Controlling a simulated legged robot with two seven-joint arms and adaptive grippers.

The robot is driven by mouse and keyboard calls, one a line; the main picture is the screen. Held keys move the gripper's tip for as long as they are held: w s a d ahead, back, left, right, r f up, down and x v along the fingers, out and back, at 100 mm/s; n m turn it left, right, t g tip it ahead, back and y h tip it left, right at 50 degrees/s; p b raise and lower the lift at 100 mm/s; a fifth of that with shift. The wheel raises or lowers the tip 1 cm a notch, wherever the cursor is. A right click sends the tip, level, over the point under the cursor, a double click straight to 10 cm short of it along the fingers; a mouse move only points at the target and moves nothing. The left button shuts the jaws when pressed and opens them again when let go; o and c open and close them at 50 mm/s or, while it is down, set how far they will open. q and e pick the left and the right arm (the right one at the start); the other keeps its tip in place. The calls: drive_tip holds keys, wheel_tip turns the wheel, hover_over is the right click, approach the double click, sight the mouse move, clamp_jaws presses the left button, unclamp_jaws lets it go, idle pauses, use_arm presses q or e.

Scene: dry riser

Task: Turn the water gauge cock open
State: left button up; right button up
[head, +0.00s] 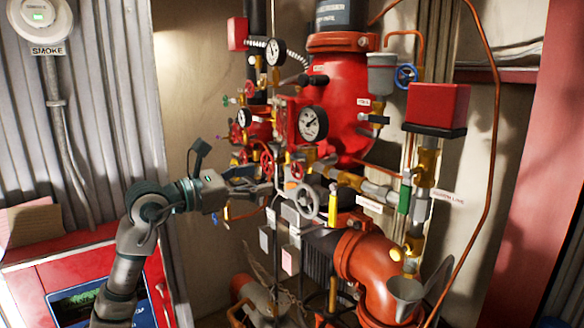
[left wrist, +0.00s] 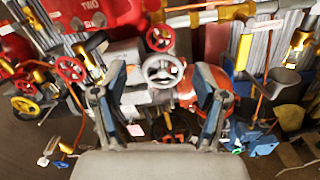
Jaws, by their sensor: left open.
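My left gripper (head: 262,182) reaches in from the left in the head view, in front of the valve cluster. In the left wrist view it (left wrist: 160,88) is open, with its two fingers wide apart and nothing between the tips. Beyond the fingers are a grey handwheel (left wrist: 163,70) and, above it, a red handwheel (left wrist: 160,38). Large dial gauges show in the head view: one on the red body (head: 312,123) and one higher up (head: 275,52). I cannot tell which fitting is the water gauge cock. My right gripper is not in view.
The grey handwheel (head: 302,200) and a red handwheel (head: 267,165) crowd the space near the gripper. An orange pipe elbow (head: 380,265) stands low at the right. A red cabinet (head: 75,275) is at the lower left. Bare wall shows left of the pipes.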

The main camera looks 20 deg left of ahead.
sight(294, 171)
use_arm(q)
drive_tip(key=p+x, duration=0.2)
drive_tip(key=x, duration=0.9)
drive_tip(key=shift+d+p, duration=0.15)
drive_tip(key=shift+p, duration=0.2)
